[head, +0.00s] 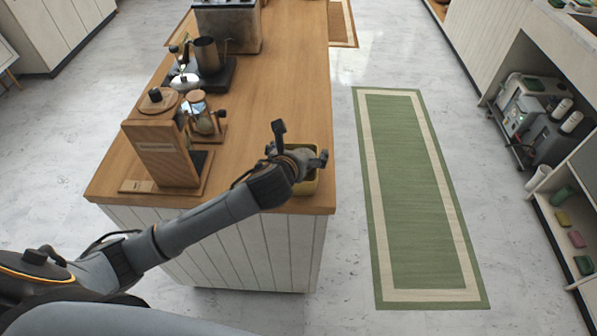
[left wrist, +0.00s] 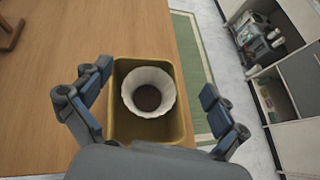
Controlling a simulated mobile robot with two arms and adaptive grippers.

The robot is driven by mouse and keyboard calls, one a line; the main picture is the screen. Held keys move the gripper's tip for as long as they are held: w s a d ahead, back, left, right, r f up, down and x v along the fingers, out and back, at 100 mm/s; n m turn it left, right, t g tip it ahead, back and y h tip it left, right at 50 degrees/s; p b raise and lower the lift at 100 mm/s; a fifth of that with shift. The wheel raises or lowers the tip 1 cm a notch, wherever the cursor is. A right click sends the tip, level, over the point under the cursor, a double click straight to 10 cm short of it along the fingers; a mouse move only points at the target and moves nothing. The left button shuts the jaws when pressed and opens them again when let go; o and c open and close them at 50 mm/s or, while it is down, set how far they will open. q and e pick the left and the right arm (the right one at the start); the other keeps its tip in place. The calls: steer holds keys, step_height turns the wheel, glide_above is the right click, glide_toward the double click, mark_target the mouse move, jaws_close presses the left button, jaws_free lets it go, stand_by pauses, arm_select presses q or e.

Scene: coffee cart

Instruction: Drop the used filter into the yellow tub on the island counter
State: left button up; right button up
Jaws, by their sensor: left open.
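The yellow tub (head: 307,186) stands near the front right corner of the wooden island counter (head: 285,80), partly hidden in the head view by my left gripper (head: 300,150). In the left wrist view the tub (left wrist: 178,135) shows from above. The used filter (left wrist: 160,84), a white fluted paper cup with dark grounds in it, shows within the tub's outline, apart from the fingers. My left gripper (left wrist: 150,112) is open above the tub, its fingers spread to either side. My right gripper is not in view.
A wooden stand (head: 163,150), a glass vessel (head: 200,115) and a metal pitcher (head: 207,55) occupy the counter's left side. A green rug (head: 415,185) lies on the floor to the right. Shelves (head: 560,215) with several items line the right edge.

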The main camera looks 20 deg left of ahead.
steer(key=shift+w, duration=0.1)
arm_select(q)
steer(key=shift+s+r, duration=0.15)
steer(key=shift+s, duration=0.1)
steer(key=v, duration=1.1)
steer(key=shift+s, duration=0.25)
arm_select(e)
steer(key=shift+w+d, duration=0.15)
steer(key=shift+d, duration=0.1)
